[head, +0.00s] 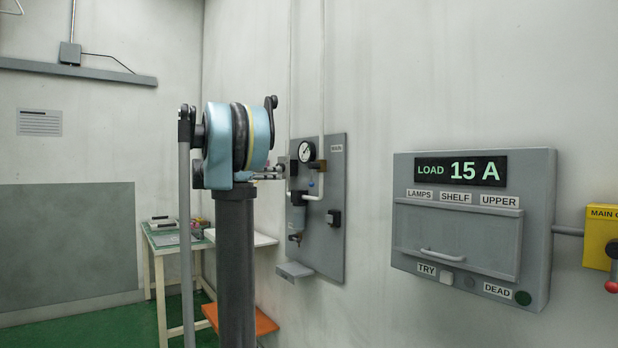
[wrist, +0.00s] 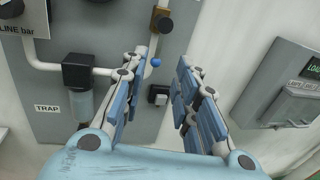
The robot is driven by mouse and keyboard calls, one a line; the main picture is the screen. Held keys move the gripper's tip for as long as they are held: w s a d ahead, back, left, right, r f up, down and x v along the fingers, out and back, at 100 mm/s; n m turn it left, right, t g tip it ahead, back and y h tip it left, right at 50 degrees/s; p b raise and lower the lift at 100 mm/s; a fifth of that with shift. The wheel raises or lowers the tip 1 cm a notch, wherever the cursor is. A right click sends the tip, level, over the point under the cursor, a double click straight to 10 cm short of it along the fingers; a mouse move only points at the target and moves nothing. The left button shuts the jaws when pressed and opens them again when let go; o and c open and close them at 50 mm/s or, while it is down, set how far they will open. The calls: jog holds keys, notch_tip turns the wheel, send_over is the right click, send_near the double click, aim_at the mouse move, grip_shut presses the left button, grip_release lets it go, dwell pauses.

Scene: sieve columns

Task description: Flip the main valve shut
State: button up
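The main valve (wrist: 162,20) looks like a brass body on a pipe at the top of the wrist view, with a blue knob (wrist: 155,62) below it. In the head view the blue knob (head: 311,183) shows small on the grey panel (head: 334,235), below a MAIN label (head: 336,148). My gripper (wrist: 166,62) is open, its two blue-padded fingers apart with nothing held. In the wrist view the blue knob appears between the fingertips, nearer the left finger; no contact is clear. In the head view my gripper (head: 274,173) points at the panel, and my arm hides part of its left side.
A round gauge (head: 306,151) and a filter bowl (head: 297,222) are on the panel; the bowl is by the TRAP label (wrist: 47,109). A black-and-white fitting (wrist: 158,95) sits below the knob. A grey load box (head: 460,240) is on the wall at right.

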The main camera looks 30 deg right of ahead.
jog(key=d, duration=0.5)
jog(key=s+d, duration=0.1)
jog(key=d, duration=0.4)
jog(key=s+d, duration=0.1)
jog(key=d, duration=0.5)
grip_shut()
